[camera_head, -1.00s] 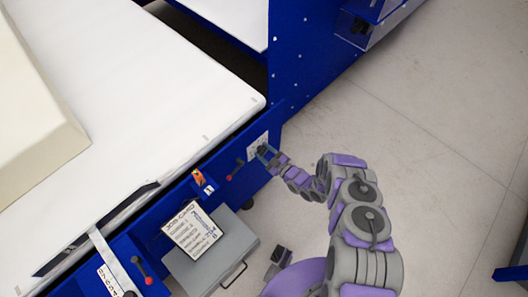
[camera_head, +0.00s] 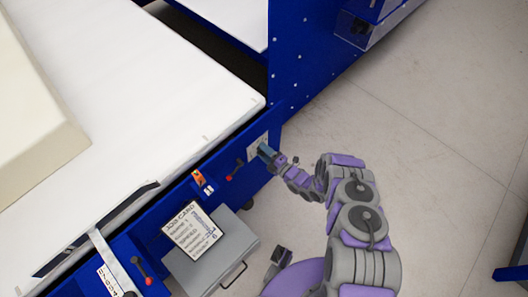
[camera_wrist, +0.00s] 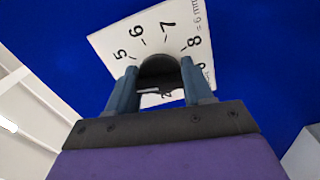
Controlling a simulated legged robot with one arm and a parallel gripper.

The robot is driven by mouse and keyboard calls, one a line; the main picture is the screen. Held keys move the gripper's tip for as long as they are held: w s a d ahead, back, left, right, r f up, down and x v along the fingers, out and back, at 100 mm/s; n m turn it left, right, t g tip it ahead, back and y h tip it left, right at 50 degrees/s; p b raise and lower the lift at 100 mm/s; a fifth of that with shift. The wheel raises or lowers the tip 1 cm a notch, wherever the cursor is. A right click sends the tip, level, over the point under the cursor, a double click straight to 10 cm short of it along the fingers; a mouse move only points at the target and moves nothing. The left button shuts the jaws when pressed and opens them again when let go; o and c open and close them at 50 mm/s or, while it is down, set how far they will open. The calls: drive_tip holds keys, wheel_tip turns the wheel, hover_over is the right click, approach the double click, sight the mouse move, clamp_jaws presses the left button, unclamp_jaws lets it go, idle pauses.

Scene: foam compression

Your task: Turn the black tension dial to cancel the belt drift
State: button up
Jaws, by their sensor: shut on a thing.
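The black tension dial (camera_wrist: 160,68) shows in the wrist view as a dark rounded knob in front of a white scale plate (camera_wrist: 118,42). The numbers 5, 6, 7 and 8 are readable around it; others are partly covered. My gripper (camera_wrist: 158,78) is shut on the dial, one finger on each side of it. In the head view my gripper (camera_head: 268,153) is at the blue side panel and hides the dial. The white belt (camera_head: 165,90) lies flat on the machine, with a cream foam block (camera_head: 40,110) on its left part.
A red-tipped lever (camera_head: 233,170) and small labels (camera_head: 202,181) sit left of my gripper. A job card (camera_head: 193,231) lies on a grey box (camera_head: 225,262) below. Another red-tipped lever (camera_head: 142,270) is further left. Open floor (camera_head: 430,110) lies to the right.

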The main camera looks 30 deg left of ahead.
drive_tip(key=shift+s+f+n, duration=0.15)
drive_tip(key=shift+f+n, duration=0.1)
drive_tip(key=shift+n, duration=0.55)
drive_tip(key=shift+s, duration=0.1)
drive_tip(key=o, duration=0.7)
drive_tip(key=shift+f, duration=0.1)
drive_tip(key=o, duration=0.3)
drive_tip(key=shift+r, duration=0.2)
drive_tip(key=shift+o, duration=0.2)
drive_tip(key=v, duration=1.7)
drive_tip(key=shift+d, duration=0.2)
drive_tip(key=shift+c, duration=0.2)
